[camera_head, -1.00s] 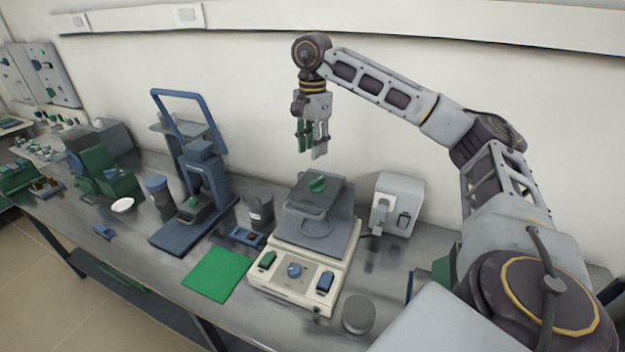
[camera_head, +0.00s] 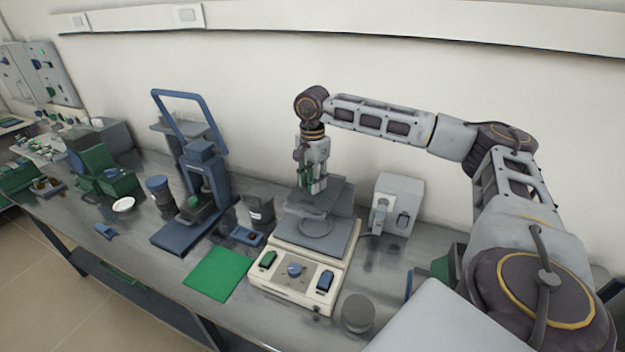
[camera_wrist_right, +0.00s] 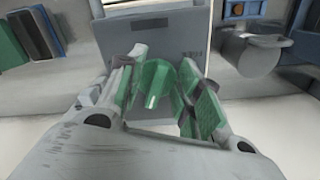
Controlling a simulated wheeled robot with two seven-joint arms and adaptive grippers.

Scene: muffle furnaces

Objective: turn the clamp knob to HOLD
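The green clamp knob (camera_wrist_right: 157,80) with a white mark shows in the right wrist view, between the two fingers of my right gripper (camera_wrist_right: 163,68). The fingers have green pads and stand apart on either side of the knob; firm contact is not visible. In the head view my right gripper (camera_head: 313,188) points down at the grey top plate (camera_head: 332,190) of the cream-based device (camera_head: 290,292), hiding most of the knob. HOLD lettering is not readable. My left gripper is not in view.
The device's front panel has a blue knob (camera_head: 294,270) and green and blue switches. A grey box (camera_head: 399,204) stands to its right, a dark grey cylinder (camera_head: 358,313) in front right. A green mat (camera_head: 219,273) and blue press (camera_head: 205,180) are to the left.

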